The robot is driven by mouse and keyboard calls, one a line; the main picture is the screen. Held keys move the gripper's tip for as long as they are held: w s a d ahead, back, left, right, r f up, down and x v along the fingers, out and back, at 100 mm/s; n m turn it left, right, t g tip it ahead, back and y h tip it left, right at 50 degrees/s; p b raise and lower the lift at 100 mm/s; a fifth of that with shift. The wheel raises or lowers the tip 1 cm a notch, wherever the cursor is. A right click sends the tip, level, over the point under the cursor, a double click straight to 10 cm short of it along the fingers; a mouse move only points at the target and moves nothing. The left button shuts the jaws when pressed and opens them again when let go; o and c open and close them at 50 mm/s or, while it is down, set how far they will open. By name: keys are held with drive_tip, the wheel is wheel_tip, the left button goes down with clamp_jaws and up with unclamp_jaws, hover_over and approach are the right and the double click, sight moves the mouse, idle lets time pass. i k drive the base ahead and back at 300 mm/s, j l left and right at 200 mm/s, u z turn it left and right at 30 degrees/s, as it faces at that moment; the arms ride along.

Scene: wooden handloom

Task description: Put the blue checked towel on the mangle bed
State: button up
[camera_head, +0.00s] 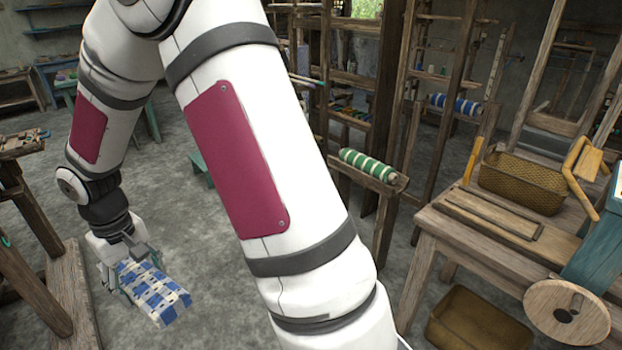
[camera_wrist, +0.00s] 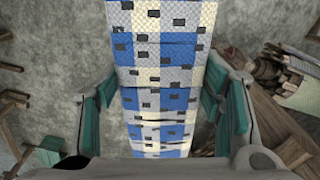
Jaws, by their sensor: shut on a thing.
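The blue checked towel (camera_head: 160,297), a folded blue, white and cream bundle, hangs in my gripper (camera_head: 120,272) at the lower left of the head view, above the grey floor. In the wrist view the towel (camera_wrist: 160,75) runs lengthwise between the two teal-padded fingers of my gripper (camera_wrist: 162,112), which is shut on it. At the right of the head view stands a wooden bench with a flat framed panel on top, which looks like the mangle bed (camera_head: 490,213). It is far from my gripper.
A woven basket (camera_head: 522,182) stands at the back of the bench, with a round wooden disc (camera_head: 566,312) at its front right. Another basket (camera_head: 478,322) is on the floor below. A green striped roll (camera_head: 368,167) lies on a wooden support. Wooden beams (camera_head: 40,285) stand at the left.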

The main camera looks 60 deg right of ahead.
sight(492, 213)
drive_tip(key=i+j+z, duration=0.1)
drive_tip(key=i+z, duration=0.25)
drive_tip(key=i, duration=0.2)
drive_tip(key=i+j+z, duration=0.35)
drive_tip(key=i, duration=0.15)
drive_tip(key=l+z, duration=0.1)
drive_tip(key=z, duration=1.7)
drive_tip(key=i+z, duration=0.25)
drive_tip(key=i+l+z, duration=0.1)
drive_tip(key=i+z, duration=0.2)
drive_tip(key=k, duration=0.05)
